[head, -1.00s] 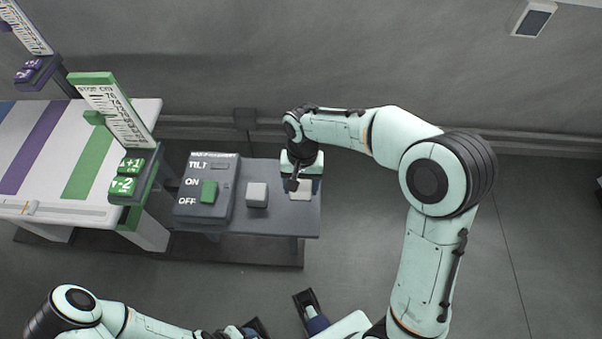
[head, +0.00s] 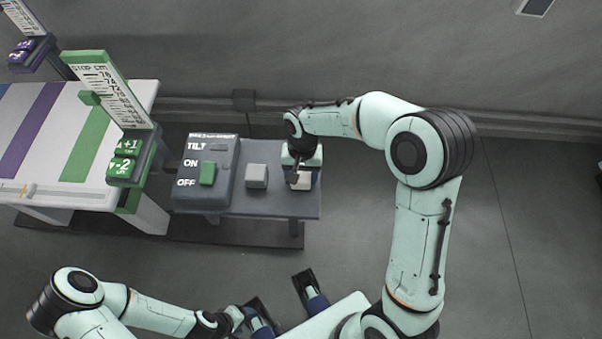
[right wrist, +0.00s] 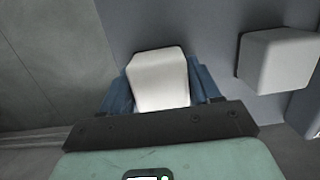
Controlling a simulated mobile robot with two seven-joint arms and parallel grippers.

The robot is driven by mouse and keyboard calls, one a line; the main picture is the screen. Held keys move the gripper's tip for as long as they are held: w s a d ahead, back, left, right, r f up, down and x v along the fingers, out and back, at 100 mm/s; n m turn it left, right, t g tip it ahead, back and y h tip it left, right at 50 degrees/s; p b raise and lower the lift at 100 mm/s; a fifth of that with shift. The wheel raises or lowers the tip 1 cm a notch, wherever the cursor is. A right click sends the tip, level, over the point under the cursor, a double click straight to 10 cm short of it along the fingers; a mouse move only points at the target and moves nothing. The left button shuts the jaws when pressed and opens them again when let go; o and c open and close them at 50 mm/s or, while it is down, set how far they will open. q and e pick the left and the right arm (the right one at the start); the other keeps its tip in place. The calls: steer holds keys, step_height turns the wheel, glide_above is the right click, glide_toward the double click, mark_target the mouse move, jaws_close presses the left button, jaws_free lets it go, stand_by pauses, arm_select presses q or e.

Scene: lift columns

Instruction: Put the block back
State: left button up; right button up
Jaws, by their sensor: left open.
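A pale block (head: 301,181) is at the right end of the grey bench (head: 270,205). My right gripper (head: 299,177) is over it from above. In the right wrist view this block (right wrist: 159,80) lies between the two blue fingers, one on each side. I cannot tell whether the fingers press on it. A second pale grey block (head: 256,176) stands on the bench to the left, apart from the gripper; it also shows in the right wrist view (right wrist: 277,58). My left gripper (head: 282,300) is open and empty at the bottom of the head view, away from the bench.
A dark control box (head: 222,150) marked TILT, ON, OFF, with a green switch (head: 208,173), stands on the bench's left. Further left is a striped white table (head: 60,115) with a green-topped height scale (head: 108,95) and button box (head: 128,160). The floor to the right is clear.

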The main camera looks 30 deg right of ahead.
steer(key=o, duration=0.4)
steer(key=shift+o, duration=0.2)
step_height(320, 180, up, 12)
steer(key=w+d+p, duration=0.1)
steer(key=p, duration=0.1)
steer(key=shift+w, duration=0.15)
stand_by(0.4)
